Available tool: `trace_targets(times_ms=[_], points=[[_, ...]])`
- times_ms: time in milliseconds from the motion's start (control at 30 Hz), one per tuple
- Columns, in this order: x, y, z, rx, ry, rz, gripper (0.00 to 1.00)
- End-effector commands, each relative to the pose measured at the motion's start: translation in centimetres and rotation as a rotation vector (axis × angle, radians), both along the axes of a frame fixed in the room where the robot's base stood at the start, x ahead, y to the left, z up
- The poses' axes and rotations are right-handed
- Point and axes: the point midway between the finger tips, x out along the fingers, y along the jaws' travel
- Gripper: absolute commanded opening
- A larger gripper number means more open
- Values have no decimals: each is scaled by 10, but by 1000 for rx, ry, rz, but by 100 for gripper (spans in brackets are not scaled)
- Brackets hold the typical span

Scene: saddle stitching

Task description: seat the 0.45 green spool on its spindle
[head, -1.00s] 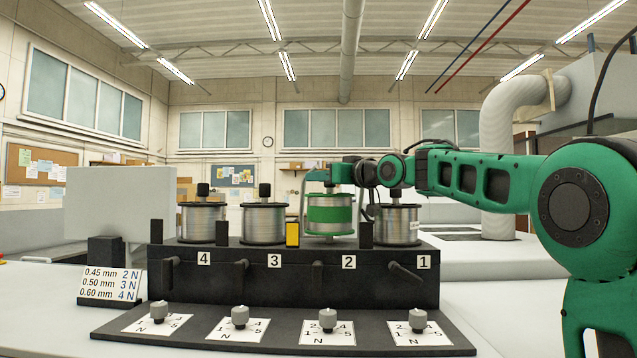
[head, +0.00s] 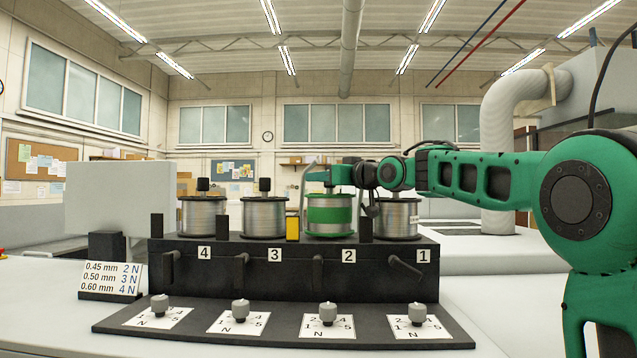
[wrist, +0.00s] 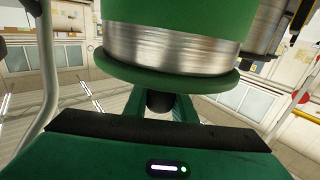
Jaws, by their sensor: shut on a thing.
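The green spool (head: 330,216), a silver wire spool with green flanges and a green band, is upright over station 2 of the black stand. Its lower flange is close to the stand's top; I cannot tell whether it touches. My gripper (head: 334,183) is shut on the spool's top. In the wrist view my gripper (wrist: 160,105) meets the dark hub under the near green flange, with the spool (wrist: 175,42) filling the top. The station 2 spindle is hidden by the spool.
Silver spools stand at station 4 (head: 203,217), station 3 (head: 264,218) and station 1 (head: 396,219). A yellow block (head: 293,228) and a black post (head: 365,228) flank the green spool closely. Tension dials (head: 328,316) are in front. A card (head: 112,278) stands at left.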

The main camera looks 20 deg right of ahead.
Motion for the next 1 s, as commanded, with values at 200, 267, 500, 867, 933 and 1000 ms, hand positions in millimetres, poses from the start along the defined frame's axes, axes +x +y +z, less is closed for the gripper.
trace_targets(times_ms=[200, 267, 500, 867, 933, 1000], points=[[-2, 1, 2, 0, -11, 0, 0], [-2, 1, 1, 0, -11, 0, 0], [-1, 0, -2, 0, -7, 0, 45], [-7, -5, -8, 0, 5, -2, 45], [-16, -9, -7, 0, 3, -2, 45], [-27, -14, -6, 0, 2, -4, 45]])
